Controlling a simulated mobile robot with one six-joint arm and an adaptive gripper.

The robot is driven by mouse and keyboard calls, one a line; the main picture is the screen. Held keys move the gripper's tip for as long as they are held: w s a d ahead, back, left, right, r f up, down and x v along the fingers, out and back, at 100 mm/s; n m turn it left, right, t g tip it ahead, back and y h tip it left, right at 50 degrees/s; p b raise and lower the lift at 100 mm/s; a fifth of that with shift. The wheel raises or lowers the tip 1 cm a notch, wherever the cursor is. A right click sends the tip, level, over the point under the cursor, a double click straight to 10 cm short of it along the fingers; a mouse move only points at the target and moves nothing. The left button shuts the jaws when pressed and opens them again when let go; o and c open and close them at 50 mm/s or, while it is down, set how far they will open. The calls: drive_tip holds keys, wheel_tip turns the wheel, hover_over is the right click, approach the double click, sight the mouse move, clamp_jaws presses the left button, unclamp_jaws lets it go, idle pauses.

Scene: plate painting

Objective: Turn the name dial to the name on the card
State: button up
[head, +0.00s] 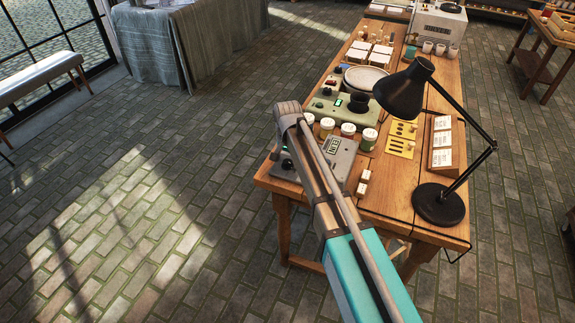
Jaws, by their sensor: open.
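A small grey device (342,152) with a small lit display stands at the near left part of the wooden table. My arm crosses in front of it and hides part of it. I cannot make out the name dial on it or read its display. A wooden stand (440,152) holds several white cards with dark print, too small to read, to the right. My arm reaches up from the bottom to a rounded joint over the table's left edge. My gripper does not show; it is hidden behind or below the arm.
A green machine (340,112) with a black knob and a pale plate (365,77) stands behind the grey device. Several paint jars (348,130) stand between them. A black desk lamp (438,204) stands at the near right. A yellow sheet (401,138) lies mid-table.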

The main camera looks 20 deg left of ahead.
drive_tip(key=shift+f, duration=0.35)
clamp_jaws()
idle(0.4)
